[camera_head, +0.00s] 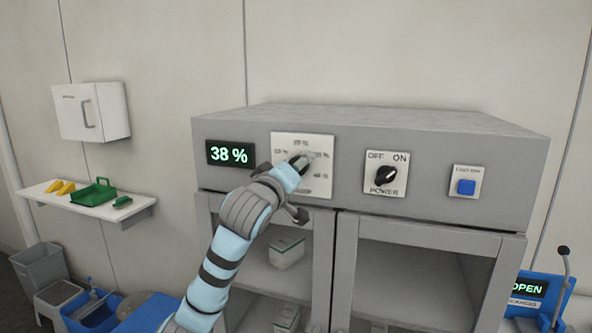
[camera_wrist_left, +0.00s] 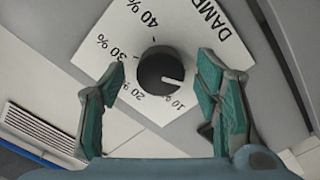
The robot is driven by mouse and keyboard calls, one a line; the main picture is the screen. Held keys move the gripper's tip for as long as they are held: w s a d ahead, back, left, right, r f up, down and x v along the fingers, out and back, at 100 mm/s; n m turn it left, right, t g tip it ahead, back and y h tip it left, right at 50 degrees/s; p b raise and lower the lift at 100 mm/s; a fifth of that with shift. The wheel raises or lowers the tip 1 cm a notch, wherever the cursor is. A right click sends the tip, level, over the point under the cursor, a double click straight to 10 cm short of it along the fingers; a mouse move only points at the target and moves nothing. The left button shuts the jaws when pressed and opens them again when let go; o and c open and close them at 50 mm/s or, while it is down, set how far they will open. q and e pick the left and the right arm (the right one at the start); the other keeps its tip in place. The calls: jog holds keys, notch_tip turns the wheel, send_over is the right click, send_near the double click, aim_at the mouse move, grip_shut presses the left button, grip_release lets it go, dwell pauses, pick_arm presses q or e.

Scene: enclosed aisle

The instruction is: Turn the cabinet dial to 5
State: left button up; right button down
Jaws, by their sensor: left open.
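The dial is a round black knob (camera_wrist_left: 160,72) with a white pointer line, on a white plate (camera_head: 318,144) marked with percent values. In the left wrist view the marks 10 %, 20 %, 30 % and 40 % show around it, and the pointer lies near the 10 % side. My left gripper (camera_head: 294,172) is in front of the plate and hides the knob in the head view. In the left wrist view its two green-padded fingers (camera_wrist_left: 160,82) are open, one on each side of the knob, with visible gaps. My right gripper is not in view.
A display (camera_head: 229,154) left of the plate reads 38 %. A black power knob (camera_head: 387,176) and a blue button (camera_head: 466,187) sit to the right. Below are grey-framed cabinet doors (camera_head: 341,270). A wall shelf (camera_head: 85,208) with a green tray is at left.

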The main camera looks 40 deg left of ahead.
pick_arm(q)
jog(key=v, duration=0.7)
jog(key=shift+s, duration=0.3)
jog(key=shift+w+d, duration=0.1)
jog(key=shift+w, duration=0.05)
